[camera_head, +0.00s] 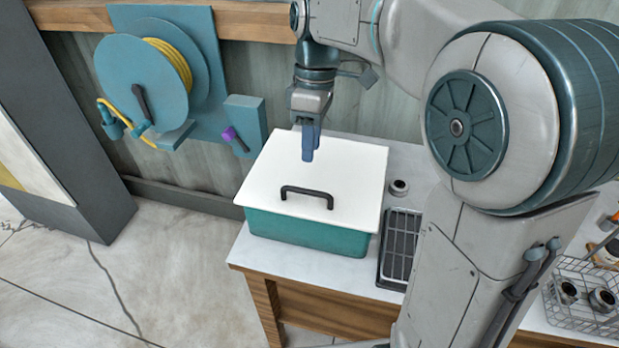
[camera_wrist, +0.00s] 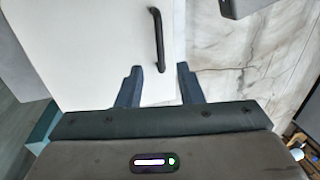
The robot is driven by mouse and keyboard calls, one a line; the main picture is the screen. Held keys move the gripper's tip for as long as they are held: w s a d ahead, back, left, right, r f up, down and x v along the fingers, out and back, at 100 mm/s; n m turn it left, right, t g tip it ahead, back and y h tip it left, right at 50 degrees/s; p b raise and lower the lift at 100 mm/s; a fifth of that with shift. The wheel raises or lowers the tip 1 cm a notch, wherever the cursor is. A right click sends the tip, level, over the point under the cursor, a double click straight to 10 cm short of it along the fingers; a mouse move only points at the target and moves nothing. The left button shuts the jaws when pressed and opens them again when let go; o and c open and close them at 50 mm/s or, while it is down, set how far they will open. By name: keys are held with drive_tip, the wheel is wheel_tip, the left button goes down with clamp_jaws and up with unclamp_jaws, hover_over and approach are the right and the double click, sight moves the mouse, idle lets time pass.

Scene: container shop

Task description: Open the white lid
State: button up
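The white lid (camera_head: 345,170) lies flat on a teal box (camera_head: 310,233) on the table. A black arched handle (camera_head: 307,192) stands near the lid's front side. My gripper (camera_head: 309,150) points down above the back part of the lid, behind the handle and apart from it. In the wrist view the two dark blue fingers of my gripper (camera_wrist: 158,85) are spread with nothing between them that they hold. The handle (camera_wrist: 158,40) shows ahead of the fingers, over the white lid (camera_wrist: 105,60).
A black slotted tray (camera_head: 400,245) and a small dark ring (camera_head: 398,187) lie right of the box on the white table (camera_head: 245,255). A wire basket (camera_head: 585,295) with metal parts stands at the far right. A teal hose reel (camera_head: 150,80) hangs on the wall at left.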

drive_tip(key=f, duration=0.3)
drive_tip(key=s+f, duration=0.1)
drive_tip(key=f, duration=0.4)
drive_tip(key=shift+s+a+f, duration=0.25)
drive_tip(key=shift+s+f, duration=0.1)
drive_tip(key=shift+f, duration=0.05)
clamp_jaws()
